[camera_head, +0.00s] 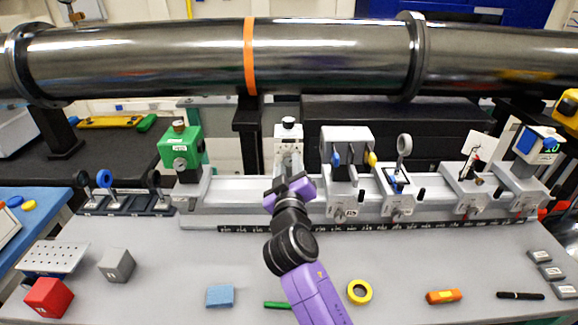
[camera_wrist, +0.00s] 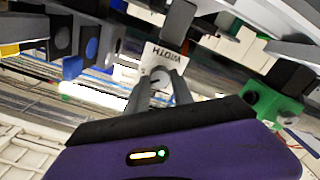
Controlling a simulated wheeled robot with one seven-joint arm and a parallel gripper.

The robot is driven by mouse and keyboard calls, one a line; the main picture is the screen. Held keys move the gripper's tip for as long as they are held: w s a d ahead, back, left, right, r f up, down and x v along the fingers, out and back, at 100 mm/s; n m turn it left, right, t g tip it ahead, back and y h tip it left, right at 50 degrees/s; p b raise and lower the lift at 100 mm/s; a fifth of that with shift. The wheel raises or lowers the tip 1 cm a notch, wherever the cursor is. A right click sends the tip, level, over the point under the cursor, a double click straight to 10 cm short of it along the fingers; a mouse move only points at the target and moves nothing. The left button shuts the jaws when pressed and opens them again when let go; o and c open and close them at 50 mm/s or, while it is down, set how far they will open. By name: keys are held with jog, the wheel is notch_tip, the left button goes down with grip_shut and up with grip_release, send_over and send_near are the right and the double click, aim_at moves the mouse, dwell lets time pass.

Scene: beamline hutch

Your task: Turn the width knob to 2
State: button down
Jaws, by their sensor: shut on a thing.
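The width knob (camera_wrist: 160,76) is a small round grey knob under a white label reading WIDTH, in the wrist view. My gripper (camera_wrist: 160,90) is shut on it, with one grey finger on each side. The gripper hides the width knob there. No scale number or pointer setting can be read in either view.
A green unit (camera_head: 180,150) stands left of the white unit, and a grey slotted unit (camera_head: 346,145) stands close on its right. A large dark pipe (camera_head: 330,55) crosses above. The rail (camera_head: 240,190) runs along the bench. Blocks and small tools lie on the bench front.

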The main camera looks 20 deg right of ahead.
jog(key=n+p, duration=0.1)
jog(key=n, duration=0.2)
jog(key=shift+r+n, duration=0.1)
jog(key=shift+n, duration=0.3)
jog(key=n+p, duration=0.1)
jog(key=n, duration=0.2)
jog(key=shift+n, duration=0.3)
jog(key=n+p, duration=0.2)
jog(key=n, duration=0.3)
jog(key=shift+a+n+p, duration=0.1)
jog(key=shift+n+p, duration=0.3)
jog(key=shift+f, duration=0.2)
jog(key=c, duration=1.1)
grip_release()
jog(key=b+v, duration=0.1)
jog(key=v, duration=0.6)
jog(key=shift+s, duration=0.4)
jog(key=shift+a+r, duration=0.1)
jog(key=shift+r, duration=0.05)
